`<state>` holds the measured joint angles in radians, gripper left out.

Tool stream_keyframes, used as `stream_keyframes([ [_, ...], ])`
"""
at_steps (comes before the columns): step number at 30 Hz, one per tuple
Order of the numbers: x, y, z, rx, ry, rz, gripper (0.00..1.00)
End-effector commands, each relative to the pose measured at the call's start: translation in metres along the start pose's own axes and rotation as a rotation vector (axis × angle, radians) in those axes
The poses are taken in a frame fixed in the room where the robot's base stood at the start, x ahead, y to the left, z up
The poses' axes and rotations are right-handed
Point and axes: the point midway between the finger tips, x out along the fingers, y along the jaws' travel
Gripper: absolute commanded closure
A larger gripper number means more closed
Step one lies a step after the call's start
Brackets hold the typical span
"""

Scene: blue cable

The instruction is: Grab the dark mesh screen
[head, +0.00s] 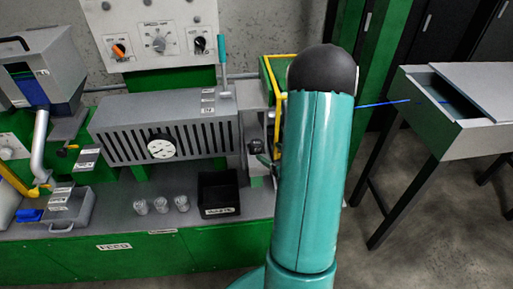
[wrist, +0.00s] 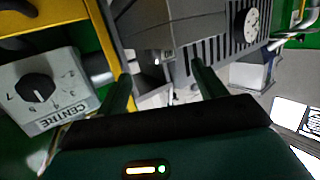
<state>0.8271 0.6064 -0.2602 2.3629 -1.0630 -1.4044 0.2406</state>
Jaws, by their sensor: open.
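My gripper (wrist: 160,71) shows in the wrist view with its two green fingers apart and nothing between them. Past the fingertips is an opening at the end of the grey slotted housing (wrist: 190,28). A dark, finely textured surface at the top edge may be the dark mesh screen, but I cannot tell for sure. In the head view I cannot make out the mesh screen. There my teal arm covers the area to the right of the slotted housing (head: 165,133), and my gripper is hidden behind it.
A grey box with a black knob (wrist: 38,88) is close on the left in the wrist view. In the head view a black bin (head: 218,195) and several clear cups (head: 161,204) stand on the bench. A grey table (head: 470,140) with a blue cable (head: 385,104) is right.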

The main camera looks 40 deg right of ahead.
Motion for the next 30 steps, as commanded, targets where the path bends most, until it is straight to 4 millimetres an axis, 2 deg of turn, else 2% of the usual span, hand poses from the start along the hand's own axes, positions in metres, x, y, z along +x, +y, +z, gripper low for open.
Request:
stream_keyframes([
  [3,0.019,0.0,0.0,-0.001,0.0,-0.002,0.3],
  [11,0.038,-0.001,-0.001,0.0,0.0,-0.001,0.3],
  [18,0.073,-0.002,-0.002,-0.001,0.0,-0.001,0.3],
  [21,0.08,-0.001,-0.003,-0.001,0.0,0.0,0.3],
  [26,0.08,-0.001,-0.003,-0.001,0.0,0.001,0.3],
  [27,0.08,-0.001,-0.003,-0.001,0.0,0.001,0.32],
  [30,0.08,-0.001,-0.003,-0.001,0.0,0.001,0.52],
])
